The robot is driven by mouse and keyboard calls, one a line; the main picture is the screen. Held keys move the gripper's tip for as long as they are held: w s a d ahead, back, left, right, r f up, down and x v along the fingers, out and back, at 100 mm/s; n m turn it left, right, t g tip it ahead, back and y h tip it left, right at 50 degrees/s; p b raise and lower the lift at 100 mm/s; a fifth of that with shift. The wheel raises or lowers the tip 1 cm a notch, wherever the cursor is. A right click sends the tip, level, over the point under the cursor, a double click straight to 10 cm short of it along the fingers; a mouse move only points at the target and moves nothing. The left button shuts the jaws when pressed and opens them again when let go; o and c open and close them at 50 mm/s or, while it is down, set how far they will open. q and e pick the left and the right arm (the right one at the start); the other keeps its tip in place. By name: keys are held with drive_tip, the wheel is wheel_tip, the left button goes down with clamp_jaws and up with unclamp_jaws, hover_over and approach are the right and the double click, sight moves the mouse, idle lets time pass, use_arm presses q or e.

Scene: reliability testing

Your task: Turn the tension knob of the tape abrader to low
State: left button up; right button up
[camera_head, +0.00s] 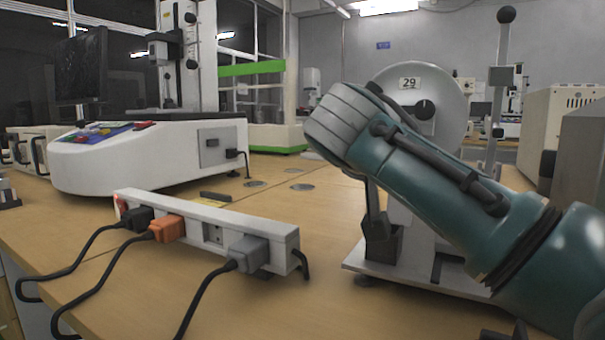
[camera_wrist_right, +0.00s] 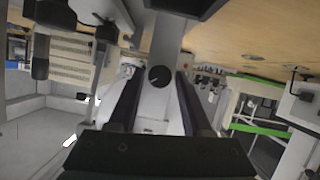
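The tape abrader is a grey machine with a large round disc (camera_head: 440,90) labelled 29, standing on a flat base plate (camera_head: 420,278) at the right in the head view. A round black knob (camera_wrist_right: 159,76) with a light pointer line shows on its grey body in the right wrist view. My right gripper (camera_wrist_right: 159,83) is open, with one dark finger on each side of the knob in that view. I see no contact, and the gap in depth is unclear. My left gripper is not in view.
A white power strip (camera_head: 205,228) with several plugs and loose cables lies on the wooden bench (camera_head: 300,310) left of the abrader. A white instrument (camera_head: 150,155) stands behind it. A beige box (camera_head: 560,120) is at the right. Bare bench lies between strip and abrader.

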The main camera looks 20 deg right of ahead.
clamp_jaws()
idle(0.5)
drive_tip(key=shift+a+n+g+p, duration=0.1)
drive_tip(key=shift+n+g+p, duration=0.3)
drive_tip(key=shift+n+p, duration=0.2)
drive_tip(key=shift+w+n+h, duration=0.1)
drive_tip(key=shift+n+h, duration=0.4)
drive_tip(key=shift+n, duration=0.1)
drive_tip(key=shift+a+f+n+g+h+b, duration=0.1)
drive_tip(key=shift+n+g+h+b, duration=0.15)
drive_tip(key=shift+n, duration=0.2)
drive_tip(key=shift+f+n+g+h+b, duration=0.1)
drive_tip(key=shift+n+g+h, duration=0.25)
drive_tip(key=shift+n, duration=0.1)
drive_tip(key=shift+w+n+g+h+b, duration=0.1)
drive_tip(key=shift+n+g+h+b, duration=0.35)
drive_tip(key=shift+n+b, duration=0.75)
drive_tip(key=shift+h, duration=0.35)
drive_tip(key=shift+n, duration=0.3)
